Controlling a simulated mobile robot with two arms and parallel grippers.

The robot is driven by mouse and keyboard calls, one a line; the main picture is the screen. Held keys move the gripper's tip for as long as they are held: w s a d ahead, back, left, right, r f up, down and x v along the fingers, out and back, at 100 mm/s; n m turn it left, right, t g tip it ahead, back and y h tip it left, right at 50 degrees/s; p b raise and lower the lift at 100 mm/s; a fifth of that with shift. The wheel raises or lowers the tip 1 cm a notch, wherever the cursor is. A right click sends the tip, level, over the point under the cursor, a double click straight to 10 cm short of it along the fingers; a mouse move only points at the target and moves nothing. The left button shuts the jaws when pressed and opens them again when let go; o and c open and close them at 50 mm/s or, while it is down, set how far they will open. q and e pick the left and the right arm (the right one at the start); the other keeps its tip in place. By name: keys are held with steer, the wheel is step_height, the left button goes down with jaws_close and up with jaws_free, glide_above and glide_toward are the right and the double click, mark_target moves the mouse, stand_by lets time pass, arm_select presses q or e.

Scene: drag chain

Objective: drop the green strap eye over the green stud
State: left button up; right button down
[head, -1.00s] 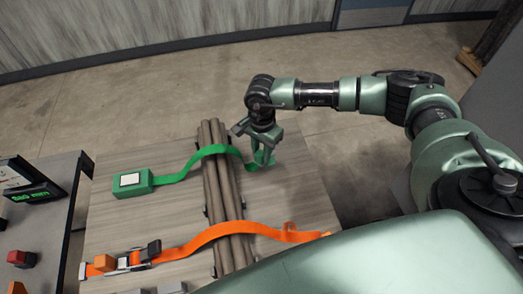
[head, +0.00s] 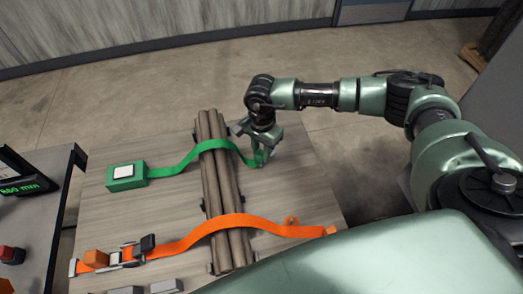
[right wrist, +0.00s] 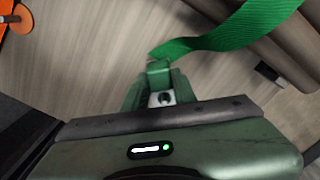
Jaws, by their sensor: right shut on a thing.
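The green strap (head: 190,160) runs from a green block (head: 126,177) on the left of the board, over a bundle of brown rods, to my right gripper (head: 261,157). The right gripper is shut on the strap's free end, low over the board right of the rods. The strap eye is hidden by the fingers in the head view. In the right wrist view the green strap (right wrist: 230,32) leads away to the upper right from near the fingertips (right wrist: 160,75). I cannot make out the green stud for certain. My left gripper is out of view.
The rod bundle (head: 220,190) stands across the middle of the board (head: 290,190). An orange strap (head: 200,233) crosses it nearer me, with a buckle at its left. A side bench with a display (head: 22,180) is at the left. Bare board lies around the right gripper.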

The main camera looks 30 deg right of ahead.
steer(key=c, duration=1.1)
jaws_free()
steer(key=shift+o, duration=0.2)
step_height(320, 180, up, 8)
steer(key=shift+f+b, duration=0.15)
steer(key=shift+b, duration=0.7)
